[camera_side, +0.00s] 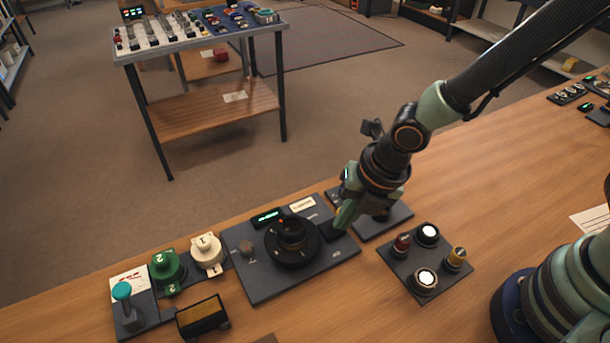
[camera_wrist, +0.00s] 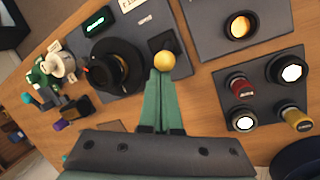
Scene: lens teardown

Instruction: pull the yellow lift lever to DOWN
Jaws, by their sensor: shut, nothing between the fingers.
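The yellow ball knob of the lift lever (camera_wrist: 164,62) shows in the wrist view, over a dark square base at the right part of the dark dial panel (camera_wrist: 132,84). My gripper (camera_wrist: 161,76) has its green fingers shut and empty, with the tips right at the near side of the ball. I cannot tell whether they touch it. In the side view my gripper (camera_side: 341,222) hangs low over the right end of the dial panel (camera_side: 262,284), and the ball is hidden behind the fingers. The lever's markings are not readable.
A large black dial (camera_side: 292,242) stands left of my gripper. A button panel (camera_side: 398,262) with red, white and yellow controls lies to the right. A panel with a lit orange button (camera_wrist: 239,26) is close by. Green (camera_side: 167,268) and white (camera_side: 207,252) knobs stand further left.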

